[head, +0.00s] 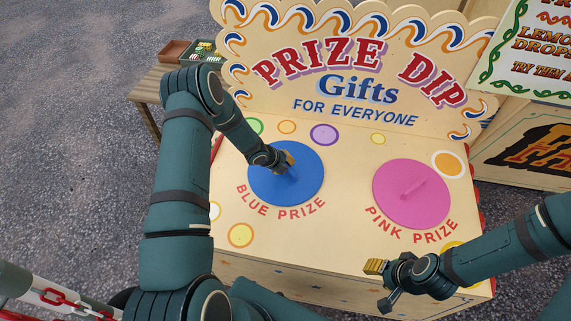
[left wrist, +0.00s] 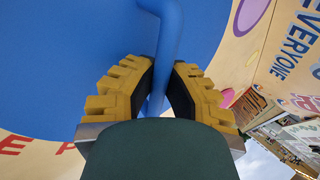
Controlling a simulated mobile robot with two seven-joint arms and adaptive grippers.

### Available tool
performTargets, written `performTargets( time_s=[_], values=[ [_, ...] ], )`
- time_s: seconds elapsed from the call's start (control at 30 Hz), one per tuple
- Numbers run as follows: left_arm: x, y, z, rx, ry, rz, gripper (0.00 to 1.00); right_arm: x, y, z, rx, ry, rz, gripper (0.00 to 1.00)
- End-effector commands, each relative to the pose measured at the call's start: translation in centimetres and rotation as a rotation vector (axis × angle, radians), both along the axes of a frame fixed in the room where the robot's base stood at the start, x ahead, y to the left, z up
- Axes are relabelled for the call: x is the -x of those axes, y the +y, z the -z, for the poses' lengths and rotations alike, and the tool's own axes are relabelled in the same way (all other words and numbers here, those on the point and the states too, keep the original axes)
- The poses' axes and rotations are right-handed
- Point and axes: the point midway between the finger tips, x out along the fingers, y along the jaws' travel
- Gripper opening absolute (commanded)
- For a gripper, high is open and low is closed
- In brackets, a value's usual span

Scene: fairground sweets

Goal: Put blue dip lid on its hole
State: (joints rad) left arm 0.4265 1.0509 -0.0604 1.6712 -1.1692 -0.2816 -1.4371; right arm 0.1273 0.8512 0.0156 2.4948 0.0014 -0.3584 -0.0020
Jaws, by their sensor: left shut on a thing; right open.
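The blue dip lid (head: 300,190) is a round blue disc above the "BLUE PRIZE" lettering on the prize dip counter (head: 340,240). My left gripper (head: 287,162) is shut on the lid's upright handle. The left wrist view shows the yellow fingers (left wrist: 158,88) on both sides of the blue handle (left wrist: 168,40), with the blue disc (left wrist: 60,60) beyond. The hole is not visible, and I cannot tell whether the lid is seated or slightly raised. My right gripper (head: 378,285) is open and empty at the counter's front edge, below the pink lid.
A pink lid (head: 400,207) with a handle lies to the right above "PINK PRIZE". The tall "PRIZE DIP" sign (head: 335,85) rises behind the counter. A wooden bench (head: 147,95) with trays stands at the back left.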

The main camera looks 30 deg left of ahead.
Motion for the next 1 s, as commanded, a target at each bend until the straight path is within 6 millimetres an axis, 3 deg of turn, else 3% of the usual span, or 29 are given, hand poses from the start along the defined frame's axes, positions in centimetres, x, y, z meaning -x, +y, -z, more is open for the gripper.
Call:
performTargets(
  time_s=[0.07,0.1,0.2,0.6,1.0],
  values=[
    [-0.1,0.0,-0.1,0.000,-0.002,0.000,0.00,0.0,0.0,0.0,0.000,0.000,0.000,0.47],
    [-0.1,0.0,-0.1,0.000,-0.002,0.000,0.15,0.0,0.0,0.0,0.000,0.000,0.000,0.47],
    [0.0,0.0,-0.1,0.001,-0.001,0.000,0.43,0.0,0.0,0.0,0.000,0.000,0.000,0.47],
    [0.4,0.2,-0.5,-0.001,0.001,0.000,0.43,0.0,0.0,0.0,0.000,0.000,0.000,0.47],
    [4.2,2.2,-6.4,-0.001,-0.002,0.000,0.43,0.0,0.0,0.0,0.000,0.000,0.000,0.47]
  ],
)
